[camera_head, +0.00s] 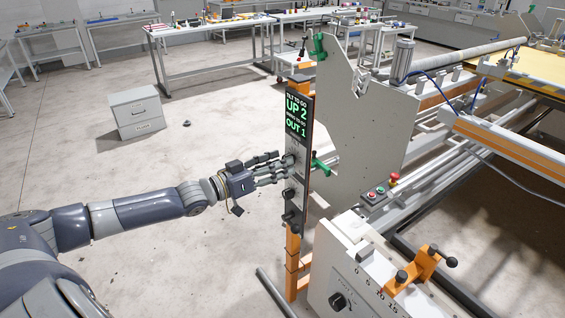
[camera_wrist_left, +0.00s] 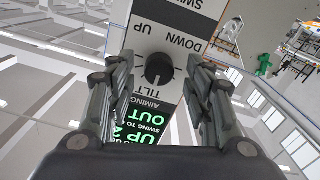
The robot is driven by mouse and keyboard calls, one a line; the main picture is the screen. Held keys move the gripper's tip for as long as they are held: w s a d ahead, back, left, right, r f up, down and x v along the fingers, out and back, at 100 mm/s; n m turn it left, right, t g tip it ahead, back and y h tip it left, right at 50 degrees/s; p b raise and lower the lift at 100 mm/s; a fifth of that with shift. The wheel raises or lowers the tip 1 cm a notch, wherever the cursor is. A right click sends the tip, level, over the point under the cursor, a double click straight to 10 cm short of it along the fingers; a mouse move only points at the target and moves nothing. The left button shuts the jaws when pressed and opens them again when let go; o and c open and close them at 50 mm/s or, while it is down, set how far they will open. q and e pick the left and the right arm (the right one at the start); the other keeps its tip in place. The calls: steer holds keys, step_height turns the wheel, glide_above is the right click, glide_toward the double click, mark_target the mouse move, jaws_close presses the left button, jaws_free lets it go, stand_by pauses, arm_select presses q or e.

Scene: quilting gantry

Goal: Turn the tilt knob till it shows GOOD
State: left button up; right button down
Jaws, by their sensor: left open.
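The aiming panel (camera_head: 303,107) stands upright on an orange post. Its green display (camera_head: 297,116) reads UP 2 and OUT 1. In the left wrist view the black tilt knob (camera_wrist_left: 159,68) shows on the pale panel face, upside down, with the words TILT, UP and DOWN around it. My left gripper (camera_head: 284,168) is at the panel, its fingers reaching toward the panel face. In the wrist view its open fingers (camera_wrist_left: 158,88) lie on both sides of the knob with gaps; contact is not visible. The display (camera_wrist_left: 145,127) is partly hidden by the gripper. My right gripper is out of view.
Another dark knob (camera_head: 291,218) sits lower on the panel. A green handle (camera_head: 321,166) sticks out just right of the panel. The grey machine plate (camera_head: 365,120) stands behind it.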

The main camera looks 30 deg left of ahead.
arm_select(q)
steer(key=shift+x, duration=0.9)
steer(key=shift+c, duration=0.2)
steer(key=c, duration=1)
